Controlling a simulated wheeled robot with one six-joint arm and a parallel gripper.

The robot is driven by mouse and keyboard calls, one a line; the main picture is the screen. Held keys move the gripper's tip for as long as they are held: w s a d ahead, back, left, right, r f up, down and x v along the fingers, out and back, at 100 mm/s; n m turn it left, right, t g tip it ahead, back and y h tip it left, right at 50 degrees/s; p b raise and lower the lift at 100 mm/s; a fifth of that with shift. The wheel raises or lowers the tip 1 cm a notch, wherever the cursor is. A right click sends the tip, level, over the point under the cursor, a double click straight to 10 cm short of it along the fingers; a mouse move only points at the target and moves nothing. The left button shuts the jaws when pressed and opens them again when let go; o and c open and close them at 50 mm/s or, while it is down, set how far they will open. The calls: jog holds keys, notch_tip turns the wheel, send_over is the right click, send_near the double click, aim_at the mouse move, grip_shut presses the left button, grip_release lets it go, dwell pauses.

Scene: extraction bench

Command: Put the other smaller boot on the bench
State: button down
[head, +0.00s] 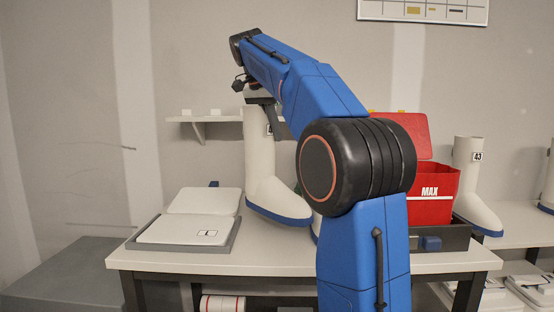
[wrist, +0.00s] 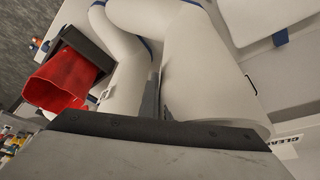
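A white boot with a blue sole (head: 262,170) stands upright over the middle of the bench (head: 270,258); I cannot tell whether its sole touches the top. My gripper (head: 262,101) is at the top rim of its shaft and looks shut on the shaft wall. In the wrist view one finger (wrist: 152,100) lies along the outside of this boot (wrist: 205,70); the other finger is hidden. A second white boot (wrist: 125,65) stands close beside it. In the head view my arm hides nearly all of that second boot.
A red bin marked MAX (head: 430,207) stands in a dark tray on the bench's right. A grey tray (head: 225,245) with white panels, one marked L, is on the left. Another boot, labelled 43 (head: 468,190), stands further right, with one more at the picture's edge.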

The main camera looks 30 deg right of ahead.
aim_at(264, 116)
jog(key=shift+f, duration=2.85)
jog(key=c, duration=2)
grip_release()
jog(key=shift+f, duration=0.1)
jog(key=v, duration=1.1)
jog(key=shift+r, duration=0.2)
jog(key=shift+s+a+r, duration=0.15)
jog(key=shift+r, duration=0.25)
